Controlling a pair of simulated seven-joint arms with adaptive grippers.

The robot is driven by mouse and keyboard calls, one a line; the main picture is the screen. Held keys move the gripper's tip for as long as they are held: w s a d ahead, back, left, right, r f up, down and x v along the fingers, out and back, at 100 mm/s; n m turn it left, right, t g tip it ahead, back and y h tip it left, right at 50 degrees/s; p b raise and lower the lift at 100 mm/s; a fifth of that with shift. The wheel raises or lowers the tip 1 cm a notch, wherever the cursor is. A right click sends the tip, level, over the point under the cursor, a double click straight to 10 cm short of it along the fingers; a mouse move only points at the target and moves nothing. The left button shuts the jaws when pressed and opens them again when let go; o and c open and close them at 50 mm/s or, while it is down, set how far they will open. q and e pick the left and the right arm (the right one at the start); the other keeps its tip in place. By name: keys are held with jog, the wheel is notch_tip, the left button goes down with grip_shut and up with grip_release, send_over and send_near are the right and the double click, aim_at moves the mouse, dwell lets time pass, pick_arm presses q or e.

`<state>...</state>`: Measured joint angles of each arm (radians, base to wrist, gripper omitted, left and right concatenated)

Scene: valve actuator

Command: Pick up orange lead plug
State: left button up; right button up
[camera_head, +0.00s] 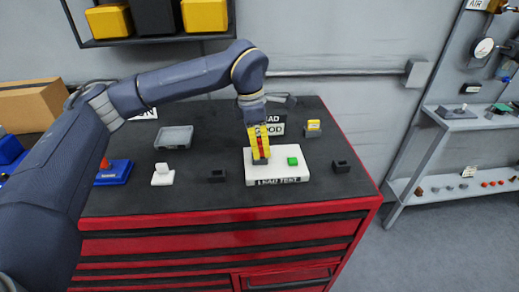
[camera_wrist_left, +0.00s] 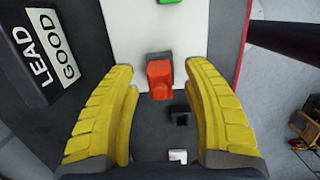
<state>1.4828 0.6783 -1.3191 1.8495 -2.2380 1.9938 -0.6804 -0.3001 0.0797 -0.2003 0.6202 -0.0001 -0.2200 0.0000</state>
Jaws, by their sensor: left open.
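The orange lead plug (camera_wrist_left: 160,78) shows in the left wrist view between my left fingers, at the edge of the white lead test block. A dark part lies just behind it. My left gripper (camera_wrist_left: 158,92) is open, with its yellow fingers on either side of the plug and gaps to both. In the head view my left gripper (camera_head: 260,155) points down over the left part of the white lead test block (camera_head: 272,174). A bit of red-orange shows between the fingers there; the rest of the plug is hidden. My right gripper is not in view.
A green button (camera_head: 292,161) sits on the block. Small black holders (camera_head: 217,176) (camera_head: 341,166) stand on both sides. A LEAD GOOD sign (camera_wrist_left: 47,55), a yellow-topped part (camera_head: 313,127), a grey tray (camera_head: 174,137) and a white switch (camera_head: 163,175) share the dark bench top.

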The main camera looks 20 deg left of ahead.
pick_arm(q)
jog(key=shift+d+f, duration=0.1)
jog(key=shift+f, duration=0.9)
grip_shut()
